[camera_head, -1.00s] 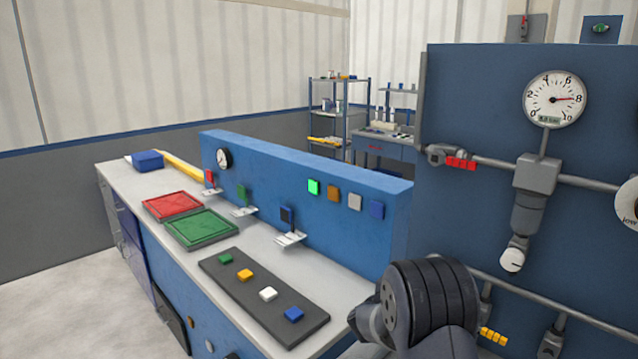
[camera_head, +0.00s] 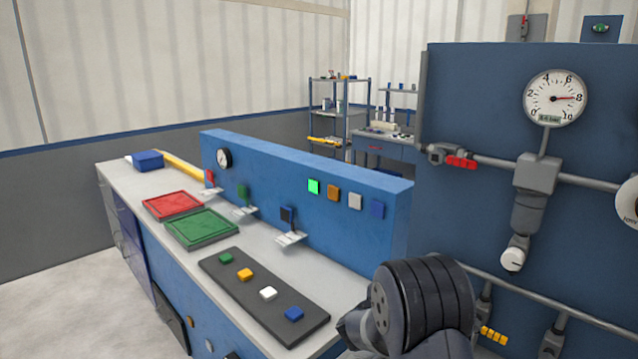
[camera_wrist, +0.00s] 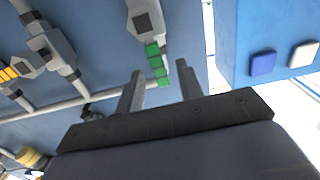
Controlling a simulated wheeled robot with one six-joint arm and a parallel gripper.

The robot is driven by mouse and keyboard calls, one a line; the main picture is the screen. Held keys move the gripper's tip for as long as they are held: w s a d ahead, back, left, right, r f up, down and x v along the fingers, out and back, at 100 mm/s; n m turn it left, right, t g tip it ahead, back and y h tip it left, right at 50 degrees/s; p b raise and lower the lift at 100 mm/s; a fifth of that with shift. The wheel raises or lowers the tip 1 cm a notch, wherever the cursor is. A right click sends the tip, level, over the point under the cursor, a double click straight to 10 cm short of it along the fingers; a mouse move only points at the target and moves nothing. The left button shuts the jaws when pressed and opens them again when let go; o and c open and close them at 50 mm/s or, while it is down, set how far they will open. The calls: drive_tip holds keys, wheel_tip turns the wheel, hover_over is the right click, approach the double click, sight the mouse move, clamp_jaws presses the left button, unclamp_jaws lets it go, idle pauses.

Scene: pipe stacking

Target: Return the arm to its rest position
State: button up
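My gripper (camera_wrist: 160,82) shows in the wrist view with its two fingers apart and nothing between them. Beyond the fingers are the blue pipe panel and a green-handled valve (camera_wrist: 157,64), which looks apart from the fingers. In the head view, part of my arm shows at the bottom, in front of the bench's right end and the panel. My gripper's fingers do not show there.
The blue panel (camera_head: 460,230) with a gauge (camera_head: 554,98), pipes and a red valve handle (camera_head: 461,163) stands close on the right. The bench holds a red tray (camera_head: 172,205), a green tray (camera_head: 202,229) and a dark strip with coloured blocks (camera_head: 265,300). Floor at lower left is clear.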

drive_tip(key=x, duration=0.3)
drive_tip(key=shift+w+d, duration=0.25)
drive_tip(key=shift+d, duration=0.05)
drive_tip(key=shift+s+f+m+b, duration=0.2)
drive_tip(key=shift+f+m+b, duration=0.05)
drive_tip(key=shift+m+b, duration=0.3)
drive_tip(key=shift+s+d+r+m+b, duration=0.15)
drive_tip(key=shift+s+d+m+b, duration=0.2)
drive_tip(key=shift+m+b, duration=0.4)
